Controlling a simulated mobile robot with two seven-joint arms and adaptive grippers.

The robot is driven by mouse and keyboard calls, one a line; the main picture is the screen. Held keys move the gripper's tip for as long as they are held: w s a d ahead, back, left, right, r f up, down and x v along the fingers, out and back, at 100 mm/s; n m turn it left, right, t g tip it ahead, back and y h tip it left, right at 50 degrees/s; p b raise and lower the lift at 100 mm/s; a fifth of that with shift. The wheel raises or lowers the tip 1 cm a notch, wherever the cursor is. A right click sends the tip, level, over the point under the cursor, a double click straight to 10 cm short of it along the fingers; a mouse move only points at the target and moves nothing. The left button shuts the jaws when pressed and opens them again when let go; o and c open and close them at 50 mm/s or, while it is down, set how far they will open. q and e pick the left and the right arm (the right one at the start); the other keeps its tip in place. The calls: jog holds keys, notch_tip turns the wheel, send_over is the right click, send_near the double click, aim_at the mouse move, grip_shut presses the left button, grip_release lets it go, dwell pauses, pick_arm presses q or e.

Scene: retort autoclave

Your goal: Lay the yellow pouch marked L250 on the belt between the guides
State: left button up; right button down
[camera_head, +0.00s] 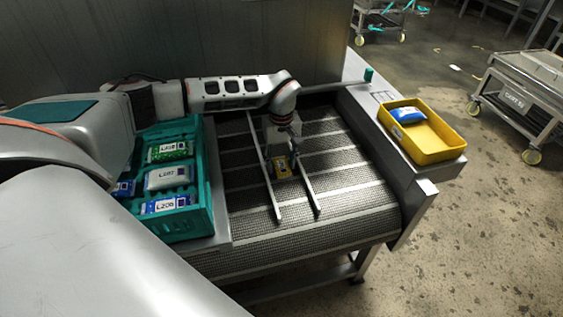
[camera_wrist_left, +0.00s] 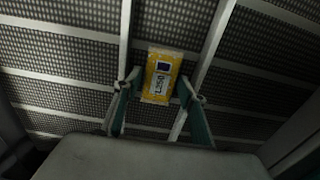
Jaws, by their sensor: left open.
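The yellow pouch (camera_head: 282,167) lies on the dark mesh belt (camera_head: 250,235), between the two metal guides (camera_head: 265,165). In the left wrist view the pouch (camera_wrist_left: 161,76) shows its label, which appears to read L250, and sits between the guide rails (camera_wrist_left: 212,45). My left gripper (camera_head: 284,150) is over the belt, just above the pouch. In the left wrist view its fingers (camera_wrist_left: 158,98) are apart, one to each side of the pouch's near end, with a gap to the pouch. My right gripper is not in view.
A teal crate (camera_head: 206,208) with several pouches stands left of the belt. A yellow tray (camera_head: 440,150) with a blue-and-white pouch (camera_head: 407,115) sits on the right ledge. A cart (camera_head: 525,75) stands on the floor beyond. The belt's front part is clear.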

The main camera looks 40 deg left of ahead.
aim_at(281, 164)
pick_arm(q)
notch_tip(281, 164, up, 12)
jog(key=p, duration=0.2)
jog(key=shift+r, duration=0.2)
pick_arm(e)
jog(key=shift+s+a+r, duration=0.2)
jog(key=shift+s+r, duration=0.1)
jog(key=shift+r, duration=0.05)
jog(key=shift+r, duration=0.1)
